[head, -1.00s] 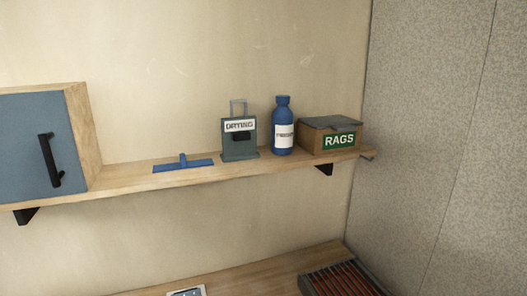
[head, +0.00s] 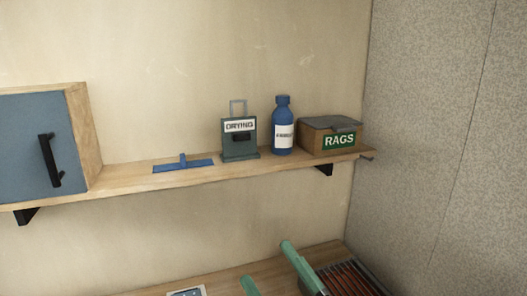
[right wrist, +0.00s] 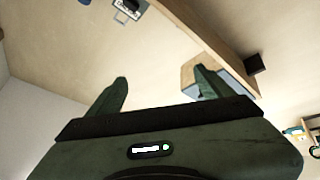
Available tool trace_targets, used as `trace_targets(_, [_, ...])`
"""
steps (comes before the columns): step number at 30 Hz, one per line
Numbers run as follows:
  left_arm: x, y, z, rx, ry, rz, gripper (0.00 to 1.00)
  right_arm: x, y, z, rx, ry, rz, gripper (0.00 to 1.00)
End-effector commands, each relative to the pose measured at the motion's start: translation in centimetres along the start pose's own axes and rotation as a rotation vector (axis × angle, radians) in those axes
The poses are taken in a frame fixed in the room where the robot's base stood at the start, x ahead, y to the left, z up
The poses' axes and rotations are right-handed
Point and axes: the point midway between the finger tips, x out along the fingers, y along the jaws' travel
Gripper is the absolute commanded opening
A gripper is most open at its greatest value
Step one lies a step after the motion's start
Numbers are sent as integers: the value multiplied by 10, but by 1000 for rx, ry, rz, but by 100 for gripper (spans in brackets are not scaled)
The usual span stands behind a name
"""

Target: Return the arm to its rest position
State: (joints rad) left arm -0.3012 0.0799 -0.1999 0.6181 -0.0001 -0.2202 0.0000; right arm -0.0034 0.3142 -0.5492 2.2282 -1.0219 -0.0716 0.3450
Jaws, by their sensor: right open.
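My right gripper (head: 267,262) comes in at the bottom of the head view, with two green fingers apart in front of the lower wooden surface. In the right wrist view its fingers (right wrist: 161,77) are spread with nothing between them. The rest of my right arm is below the head view's edge. My left gripper is in no view.
A wall shelf (head: 118,178) holds a blue-doored cabinet (head: 22,145), a blue squeegee-like tool (head: 183,165), a DRYING holder (head: 240,147), a blue bottle (head: 283,139) and a RAGS box (head: 316,142). A speckled wall (head: 440,150) stands right.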

Motion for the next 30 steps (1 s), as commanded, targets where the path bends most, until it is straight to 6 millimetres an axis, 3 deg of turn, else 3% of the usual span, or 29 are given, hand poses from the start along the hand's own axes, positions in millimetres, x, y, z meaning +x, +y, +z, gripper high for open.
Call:
trace_targets(1, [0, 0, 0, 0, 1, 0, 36, -13, 11, 32, 73, -149, 50, 81])
trace_targets(3, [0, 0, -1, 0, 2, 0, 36, -38, 19, 78, 169, -361, 100, 81])
trace_targets(6, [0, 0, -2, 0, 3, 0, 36, -89, 13, 135, 300, -662, 126, 81])
trace_targets(10, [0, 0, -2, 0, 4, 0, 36, -172, -17, 180, 459, -1027, 89, 81])
trace_targets(15, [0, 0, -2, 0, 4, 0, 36, -267, -63, 189, 626, -1385, -32, 81])
trace_targets(21, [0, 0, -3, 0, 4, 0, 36, -343, -101, 164, 761, -1648, -192, 81])
trace_targets(26, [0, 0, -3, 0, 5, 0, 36, -390, -122, 133, 851, -1804, -329, 81])
trace_targets(30, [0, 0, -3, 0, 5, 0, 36, -400, -150, 158, 852, -1823, -346, 81])
